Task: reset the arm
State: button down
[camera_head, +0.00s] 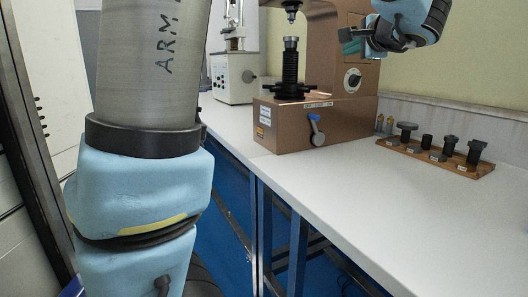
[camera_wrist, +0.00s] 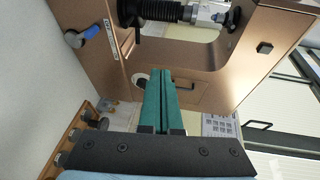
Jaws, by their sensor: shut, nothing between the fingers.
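My gripper (camera_head: 350,40) is at the upper right of the head view, in front of the upper part of the brown hardness tester (camera_head: 275,130). Its two green fingers (camera_wrist: 163,103) lie together in the middle of the wrist view, shut and empty. The wrist view is turned on its side and shows the tester's brown body (camera_wrist: 200,62) beyond the fingertips. My gripper appears apart from the tester, though the exact gap is hard to judge. My arm fills the left of the head view, and its forearm leaves the top of the picture.
A wooden rack (camera_head: 440,158) with several dark anvils stands on the white bench (camera_head: 350,185) at right. The tester's black screw column (camera_head: 290,72) and blue-handled lever (camera_head: 315,127) face forward. A white tester (camera_head: 234,72) stands behind. The bench front is clear.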

jog(key=s+a+f+n+g+y, duration=0.1)
jog(key=s+a+f+n+g, duration=0.3)
jog(key=a+f, duration=0.6)
jog(key=w+a+f+n+g+y, duration=0.1)
jog(key=a+f+g, duration=0.4)
jog(key=a+f, duration=0.5)
jog(key=s+a+f+n+g+h, duration=0.25)
jog(key=s+a+f+n, duration=0.2)
jog(key=s+f, duration=0.3)
jog(key=s+a+f+n+g+h, duration=0.25)
jog(key=s+f+n, duration=0.35)
jog(key=f, duration=0.3)
notch_tip(320, 180, up, 19)
jog(key=p, duration=1.8)
jog(key=shift+w+f+y, duration=0.15)
jog(key=shift+w+y, duration=0.15)
